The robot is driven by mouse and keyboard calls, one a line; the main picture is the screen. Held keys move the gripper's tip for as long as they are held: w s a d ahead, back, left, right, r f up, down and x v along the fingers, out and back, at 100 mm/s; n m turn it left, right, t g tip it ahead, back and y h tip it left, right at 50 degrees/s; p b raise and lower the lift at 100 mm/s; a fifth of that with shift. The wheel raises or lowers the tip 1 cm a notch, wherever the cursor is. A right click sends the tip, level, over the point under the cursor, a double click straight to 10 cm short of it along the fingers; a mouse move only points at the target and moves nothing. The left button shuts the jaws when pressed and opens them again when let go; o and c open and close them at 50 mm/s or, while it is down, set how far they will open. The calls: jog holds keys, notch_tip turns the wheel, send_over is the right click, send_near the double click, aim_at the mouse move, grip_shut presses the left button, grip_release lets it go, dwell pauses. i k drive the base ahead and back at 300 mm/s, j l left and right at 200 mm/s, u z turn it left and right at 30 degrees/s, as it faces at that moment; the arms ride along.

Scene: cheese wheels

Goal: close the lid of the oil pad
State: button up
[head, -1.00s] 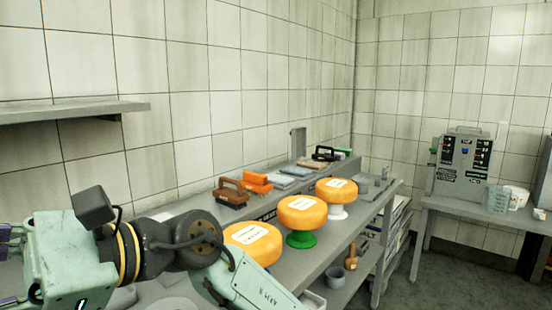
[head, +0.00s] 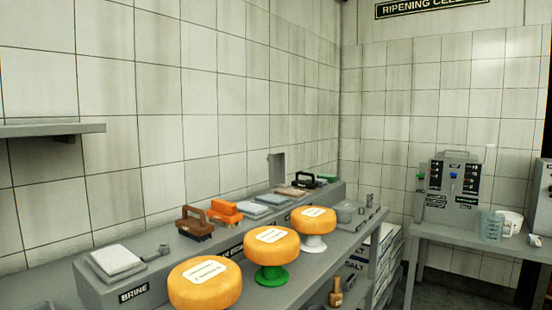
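A grey panel that looks like a raised lid (head: 276,168) stands upright at the back of the raised shelf in the head view. A brownish flat pad (head: 291,192) lies just in front of it; it may be the oil pad, but no label on it is readable. My gripper and arm are out of view.
Three orange cheese wheels stand along the bench, one on a green stand (head: 271,276). The shelf also carries a white pad marked BRINE (head: 117,261), a brown brush (head: 194,223), orange blocks (head: 225,211) and pale pads (head: 253,209). A machine (head: 452,186) stands on the right table.

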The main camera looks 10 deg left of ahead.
aim_at(277, 167)
jog(key=i+l, duration=0.55)
jog(key=l, duration=0.15)
jog(key=i+l, duration=0.55)
jog(key=l, duration=0.15)
jog(key=i+l, duration=0.55)
jog(key=l, duration=0.15)
jog(key=i+l+u, duration=0.2)
jog(key=u, duration=0.3)
jog(key=i+l+u, duration=0.1)
jog(key=l+u, duration=0.35)
jog(key=i+j+u, duration=0.1)
jog(key=u, duration=0.55)
jog(key=i, duration=0.9)
